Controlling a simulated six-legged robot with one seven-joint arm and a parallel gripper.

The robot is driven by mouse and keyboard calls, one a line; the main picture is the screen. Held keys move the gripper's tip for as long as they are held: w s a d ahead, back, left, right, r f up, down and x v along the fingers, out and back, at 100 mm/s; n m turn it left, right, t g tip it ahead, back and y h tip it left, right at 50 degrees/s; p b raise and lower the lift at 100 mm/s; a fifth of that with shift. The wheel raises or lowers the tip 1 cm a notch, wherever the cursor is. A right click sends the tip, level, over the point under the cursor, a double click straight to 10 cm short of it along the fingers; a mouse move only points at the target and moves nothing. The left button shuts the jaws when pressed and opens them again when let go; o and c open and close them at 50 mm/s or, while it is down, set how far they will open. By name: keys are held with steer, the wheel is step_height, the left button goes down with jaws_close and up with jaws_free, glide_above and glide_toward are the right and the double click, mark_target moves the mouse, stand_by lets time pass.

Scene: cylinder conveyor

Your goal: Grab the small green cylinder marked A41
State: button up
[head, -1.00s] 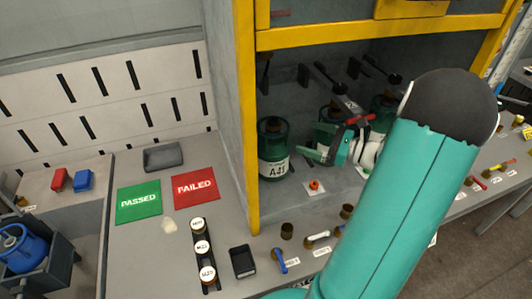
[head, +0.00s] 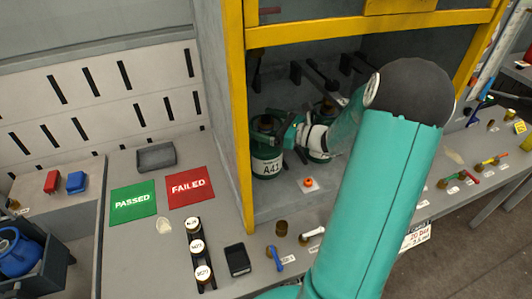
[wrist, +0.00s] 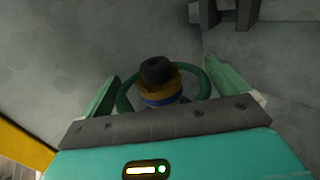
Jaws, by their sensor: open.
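The small green cylinder marked A41 (head: 267,165) stands upright at the left end of the yellow-framed cabinet, its white label facing out. In the wrist view its brass valve with a dark knob (wrist: 157,78) and green ring collar (wrist: 124,101) lie between my jaws. My gripper (head: 282,130) is at the cylinder's top, on its right side. In the wrist view my gripper (wrist: 165,85) is open, one green finger on each side of the collar. I cannot tell whether the fingers touch it.
Another green cylinder (head: 318,155) stands to the right, partly behind my arm. The yellow cabinet post (head: 240,130) is close on the left. An orange button (head: 309,182) is on the cabinet floor in front. Dark brackets (head: 315,78) are on the back wall.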

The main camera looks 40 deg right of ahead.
steer(key=c, duration=1.4)
steer(key=shift+r, duration=0.15)
steer(key=c, duration=0.3)
steer(key=shift+w+r, duration=0.15)
